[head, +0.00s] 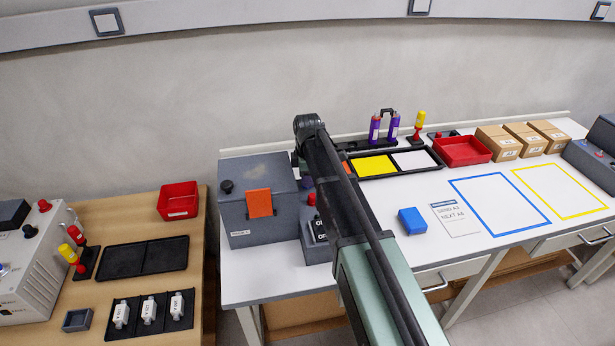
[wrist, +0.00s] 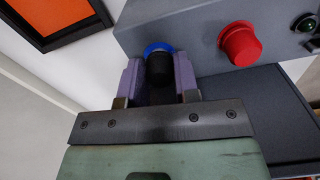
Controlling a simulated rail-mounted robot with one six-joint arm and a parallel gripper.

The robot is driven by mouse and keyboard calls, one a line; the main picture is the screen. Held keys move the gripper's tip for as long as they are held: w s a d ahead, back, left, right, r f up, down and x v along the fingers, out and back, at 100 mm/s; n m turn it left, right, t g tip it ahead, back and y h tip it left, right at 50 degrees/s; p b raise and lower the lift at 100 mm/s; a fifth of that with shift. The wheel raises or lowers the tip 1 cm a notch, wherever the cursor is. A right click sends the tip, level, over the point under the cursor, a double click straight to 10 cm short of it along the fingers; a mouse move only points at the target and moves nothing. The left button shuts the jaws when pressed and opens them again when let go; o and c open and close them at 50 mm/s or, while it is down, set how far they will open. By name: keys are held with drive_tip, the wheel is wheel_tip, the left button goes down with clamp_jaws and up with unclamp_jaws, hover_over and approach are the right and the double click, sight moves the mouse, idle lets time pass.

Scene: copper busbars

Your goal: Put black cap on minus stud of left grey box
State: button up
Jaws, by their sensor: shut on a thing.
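My gripper (wrist: 157,80) shows in the wrist view, its purple fingers shut on a black cap (wrist: 159,70). A blue ring (wrist: 157,48) shows at the cap's far end, close to a grey box face (wrist: 200,42). I cannot tell whether the cap sits on a stud there. In the head view the large left grey box (head: 270,175) has a black knob (head: 226,187) on top and an orange panel (head: 259,203).
A smaller grey box (head: 314,252) with an ON/OFF label stands right of the large one, partly behind my arm. A tray with yellow and white mats (head: 375,166), a red bin (head: 463,151) and a blue block (head: 411,221) are further right. The table's front right is mostly clear.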

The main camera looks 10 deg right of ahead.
idle(0.3)
drive_tip(key=shift+f+b, duration=0.3)
drive_tip(key=o, duration=0.9)
drive_tip(key=shift+o, duration=0.2)
wheel_tip(320, 180, up, 6)
drive_tip(key=p, duration=0.6)
drive_tip(key=shift+r, duration=0.2)
drive_tip(key=shift+f, duration=0.2)
